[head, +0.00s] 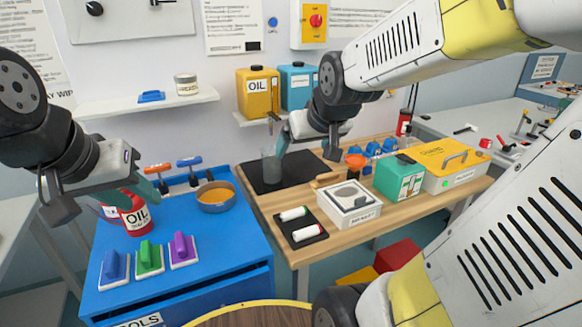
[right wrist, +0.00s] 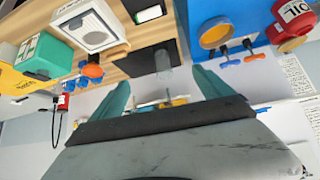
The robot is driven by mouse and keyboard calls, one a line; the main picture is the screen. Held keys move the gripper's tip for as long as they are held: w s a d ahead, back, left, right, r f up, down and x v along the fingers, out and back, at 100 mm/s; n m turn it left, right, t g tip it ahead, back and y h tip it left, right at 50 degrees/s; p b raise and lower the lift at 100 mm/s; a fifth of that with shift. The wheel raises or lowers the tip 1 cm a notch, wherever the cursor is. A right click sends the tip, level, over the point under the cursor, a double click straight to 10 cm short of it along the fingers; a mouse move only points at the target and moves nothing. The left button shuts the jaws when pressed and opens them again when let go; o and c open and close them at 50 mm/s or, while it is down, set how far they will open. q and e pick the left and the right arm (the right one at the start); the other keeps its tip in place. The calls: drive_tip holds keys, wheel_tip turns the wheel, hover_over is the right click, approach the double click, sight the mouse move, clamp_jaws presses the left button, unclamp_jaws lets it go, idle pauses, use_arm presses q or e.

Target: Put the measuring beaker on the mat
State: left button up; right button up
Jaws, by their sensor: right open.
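The measuring beaker (head: 271,168) is a clear grey cup standing upright on the left part of the black mat (head: 298,173) on the wooden bench. In the right wrist view the beaker (right wrist: 163,66) shows in front of the dark mat (right wrist: 146,61), between the lines of my teal fingers. My right gripper (head: 279,146) is open and empty, just above and right of the beaker; I see no contact. It also shows in the right wrist view (right wrist: 162,80). My left gripper (head: 145,186) hangs over the blue cabinet by the red oil can; its finger gap is hidden.
The blue cabinet holds the red oil can (head: 135,218), a round orange-filled pan (head: 216,196) and several colored handled blocks.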

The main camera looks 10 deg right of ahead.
drive_tip(key=s+a+g+y, duration=0.1)
drive_tip(key=s+a+g, duration=0.1)
drive_tip(key=s, duration=1)
drive_tip(key=shift+s+a+r, duration=0.15)
drive_tip(key=shift+a+r, duration=0.15)
drive_tip(key=shift+a, duration=0.6)
